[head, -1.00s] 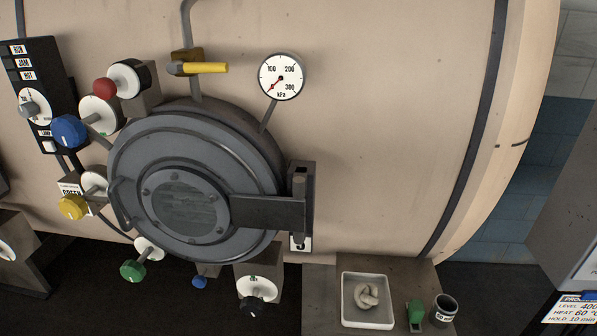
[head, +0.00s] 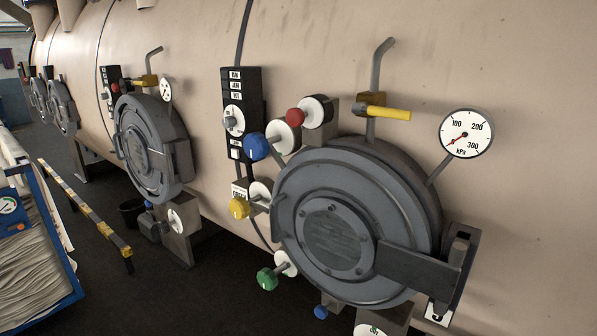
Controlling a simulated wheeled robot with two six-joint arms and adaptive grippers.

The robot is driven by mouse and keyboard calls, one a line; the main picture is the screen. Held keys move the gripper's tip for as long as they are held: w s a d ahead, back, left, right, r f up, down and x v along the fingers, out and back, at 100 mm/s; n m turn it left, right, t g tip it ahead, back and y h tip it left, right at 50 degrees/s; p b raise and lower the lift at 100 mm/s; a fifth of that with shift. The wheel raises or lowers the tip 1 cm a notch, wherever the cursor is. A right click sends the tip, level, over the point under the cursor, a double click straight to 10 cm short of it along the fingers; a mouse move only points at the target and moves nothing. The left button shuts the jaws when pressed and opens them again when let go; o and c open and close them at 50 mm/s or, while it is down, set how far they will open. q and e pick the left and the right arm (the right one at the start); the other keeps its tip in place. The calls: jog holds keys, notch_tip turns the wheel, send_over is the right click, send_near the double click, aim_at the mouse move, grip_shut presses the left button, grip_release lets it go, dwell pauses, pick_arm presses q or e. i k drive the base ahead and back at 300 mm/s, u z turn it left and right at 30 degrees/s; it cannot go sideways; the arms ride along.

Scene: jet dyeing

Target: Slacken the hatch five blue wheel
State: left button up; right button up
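The nearest round grey hatch (head: 290,222) is on the right half of the head view, closed against the beige vessel. A blue wheel (head: 256,146) sticks out at its upper left rim, with a white dial behind it. A smaller blue knob (head: 320,312) shows below the hatch. A tag (head: 437,314) under the hinge is cut by the angle, and I cannot read its number. Neither of my grippers is in view.
Near the hatch are a red knob (head: 295,117), a yellow wheel (head: 238,207), a green wheel (head: 265,279), a yellow-handled valve (head: 388,112) and a pressure gauge (head: 466,134). More hatches (head: 150,148) line the vessel leftward. A striped barrier (head: 85,208) and blue cart (head: 40,250) stand left.

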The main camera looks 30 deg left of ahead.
aim_at(256, 147)
jog(key=u, duration=0.7)
jog(key=k, duration=0.65)
jog(key=z, duration=0.65)
jog(key=i, duration=1)
jog(key=u, duration=0.3)
